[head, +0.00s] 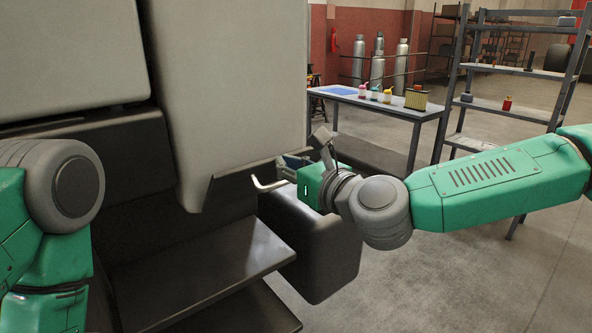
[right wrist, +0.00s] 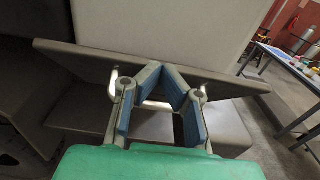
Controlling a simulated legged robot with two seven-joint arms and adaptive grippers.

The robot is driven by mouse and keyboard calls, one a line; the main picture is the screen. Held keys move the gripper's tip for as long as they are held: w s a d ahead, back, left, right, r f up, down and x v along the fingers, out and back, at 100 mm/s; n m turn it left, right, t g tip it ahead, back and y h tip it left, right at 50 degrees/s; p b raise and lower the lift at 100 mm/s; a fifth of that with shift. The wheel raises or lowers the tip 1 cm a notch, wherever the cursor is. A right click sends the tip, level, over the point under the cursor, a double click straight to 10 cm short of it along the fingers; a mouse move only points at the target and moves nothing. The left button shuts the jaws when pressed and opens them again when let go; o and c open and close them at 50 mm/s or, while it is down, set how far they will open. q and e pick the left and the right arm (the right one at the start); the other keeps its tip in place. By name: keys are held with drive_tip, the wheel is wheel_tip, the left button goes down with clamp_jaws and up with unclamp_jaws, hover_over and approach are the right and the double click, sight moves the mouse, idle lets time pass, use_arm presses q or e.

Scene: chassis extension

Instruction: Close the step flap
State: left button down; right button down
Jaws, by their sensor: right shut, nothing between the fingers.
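The vehicle's large light-grey body panel (head: 230,90) hangs at centre in the head view, with a tilted lower edge. I take the flat grey board in the right wrist view (right wrist: 85,57) to be the step flap; I cannot tell its exact angle. A bent silver handle bar (head: 268,185) shows beside my right gripper (head: 284,163). In the right wrist view the handle (right wrist: 155,106) shows behind the fingers, below the board. My right gripper (right wrist: 165,70) is shut and empty, fingertips overlapping the board; contact is unclear. My left gripper is out of view.
Dark steps (head: 200,270) lie below the panel, with a dark rounded box (head: 325,255) beside them. A table (head: 385,107) with bottles and a grey shelf rack (head: 510,105) stand behind at right. The floor at lower right is clear.

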drive_tip(key=b, duration=0.2)
approach(250, 122)
drive_tip(key=x, duration=0.2)
drive_tip(key=f+x, duration=0.1)
drive_tip(key=x, duration=0.1)
drive_tip(key=shift+w+a+r+b, duration=0.3)
drive_tip(key=shift+w+a+b, duration=0.15)
drive_tip(key=shift+w+a, duration=0.35)
drive_tip(key=shift+w+a+r, duration=0.1)
drive_tip(key=shift+w+a, duration=0.05)
drive_tip(key=shift+w, duration=0.1)
drive_tip(key=shift+r, duration=0.1)
drive_tip(key=shift+w, duration=0.1)
